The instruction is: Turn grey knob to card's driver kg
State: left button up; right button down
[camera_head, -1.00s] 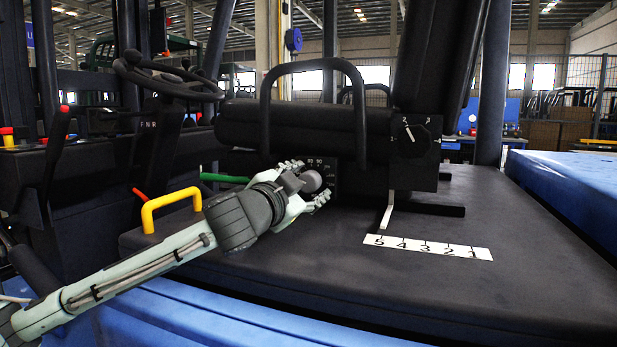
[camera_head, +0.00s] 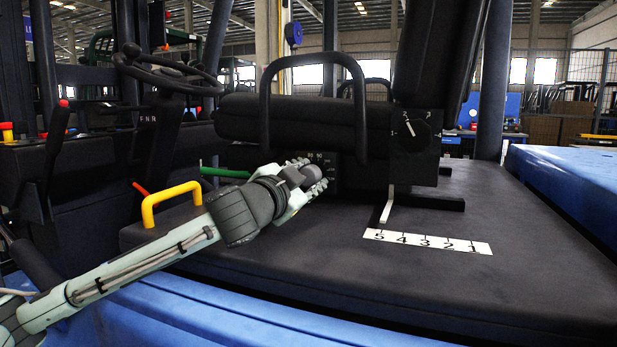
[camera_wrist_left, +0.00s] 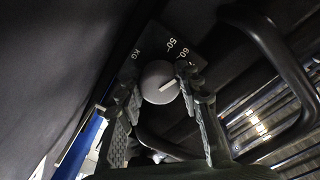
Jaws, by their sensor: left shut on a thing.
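The grey knob (camera_head: 311,174) sits on a black scale plate (camera_head: 329,160) at the front of the seat base. My left gripper (camera_head: 313,175) reaches in from the left and is shut on the knob. In the left wrist view, the round knob (camera_wrist_left: 158,82) lies between the two fingers of the left gripper (camera_wrist_left: 160,85). Its white pointer line aims to the right and slightly up, past the 60 mark as seen there. The plate (camera_wrist_left: 168,45) reads KG, 50 and 60; higher marks are hidden by a finger. No card with a driver's weight is readable. My right gripper is out of view.
A second dial (camera_head: 411,136) is on the seat's side. A numbered strip (camera_head: 427,242) lies on the deck beside a white lever (camera_head: 387,207). A black rail (camera_head: 313,58) arches above the knob. A yellow handle (camera_head: 171,204) and green lever (camera_head: 225,172) stand near my arm.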

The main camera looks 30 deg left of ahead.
pick_arm(q)
jog(key=shift+m, duration=2.8)
jog(key=o, duration=1.2)
jog(key=shift+c, duration=0.2)
